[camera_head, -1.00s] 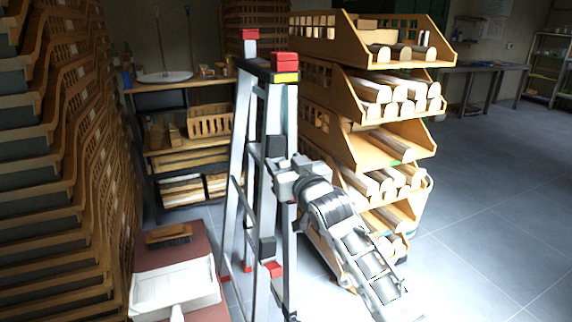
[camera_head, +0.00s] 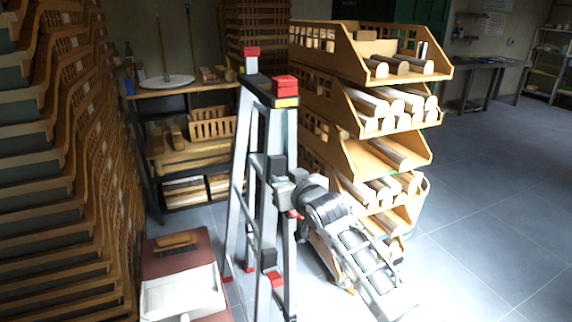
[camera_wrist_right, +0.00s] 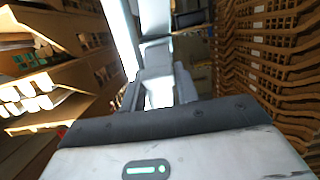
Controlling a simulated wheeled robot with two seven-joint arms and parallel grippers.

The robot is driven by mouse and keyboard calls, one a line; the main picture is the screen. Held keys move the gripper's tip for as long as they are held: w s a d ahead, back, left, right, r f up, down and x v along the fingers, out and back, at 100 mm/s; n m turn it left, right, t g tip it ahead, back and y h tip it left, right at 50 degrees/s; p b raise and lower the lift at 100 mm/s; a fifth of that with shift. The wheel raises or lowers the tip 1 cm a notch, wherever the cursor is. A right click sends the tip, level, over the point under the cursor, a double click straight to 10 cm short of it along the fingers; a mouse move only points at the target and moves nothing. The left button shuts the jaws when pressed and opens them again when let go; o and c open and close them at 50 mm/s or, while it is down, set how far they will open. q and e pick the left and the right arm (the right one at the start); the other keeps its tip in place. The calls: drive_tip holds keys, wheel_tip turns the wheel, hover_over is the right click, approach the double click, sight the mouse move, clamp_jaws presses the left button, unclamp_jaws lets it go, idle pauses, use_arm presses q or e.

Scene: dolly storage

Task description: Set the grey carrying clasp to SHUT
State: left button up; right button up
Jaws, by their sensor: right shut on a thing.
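A stepladder (camera_head: 258,215) with red caps stands folded out in the middle of the head view. My right gripper (camera_head: 284,190) is at its near side rail, just below a dark block. It is shut on a small grey part there, which I take to be the grey carrying clasp; the fingers mostly hide it. In the right wrist view my gripper (camera_wrist_right: 160,92) reaches to the pale ladder rail (camera_wrist_right: 154,18). The clasp's exact setting cannot be read. A small red spot shows just below my gripper. My left gripper is not in view.
A rack of wooden bins (camera_head: 345,155) with rolls stands close behind my right arm. Tall stacked crates (camera_head: 60,190) fill the left side. A white dustpan (camera_head: 182,292) and a brush (camera_head: 176,243) lie at the lower left. Open floor (camera_head: 490,210) lies right.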

drive_tip(key=shift+r+g+p, duration=0.4)
drive_tip(key=shift+r+p, duration=0.25)
drive_tip(key=shift+p, duration=0.15)
drive_tip(key=p, duration=0.1)
drive_tip(key=g+p, duration=0.1)
drive_tip(key=p, duration=0.1)
drive_tip(key=shift+w+a+r+h, duration=0.1)
drive_tip(key=shift+w+r+h, duration=0.05)
drive_tip(key=shift+w+h, duration=0.15)
drive_tip(key=shift+w+g+p, duration=0.15)
drive_tip(key=shift+g+p, duration=0.55)
drive_tip(key=shift+p, duration=0.25)
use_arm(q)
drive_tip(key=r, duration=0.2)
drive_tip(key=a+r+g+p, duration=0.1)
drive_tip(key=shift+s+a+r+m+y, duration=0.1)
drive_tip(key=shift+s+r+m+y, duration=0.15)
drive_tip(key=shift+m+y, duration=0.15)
use_arm(e)
drive_tip(key=shift+w+a+g+h, duration=0.1)
drive_tip(key=shift+w+g+h, duration=0.05)
drive_tip(key=shift+g+h, duration=0.3)
drive_tip(key=shift+g, duration=0.25)
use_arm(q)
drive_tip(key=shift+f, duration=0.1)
use_arm(e)
drive_tip(key=shift+f, duration=0.2)
drive_tip(key=o, duration=1)
drive_tip(key=shift+r, duration=0.15)
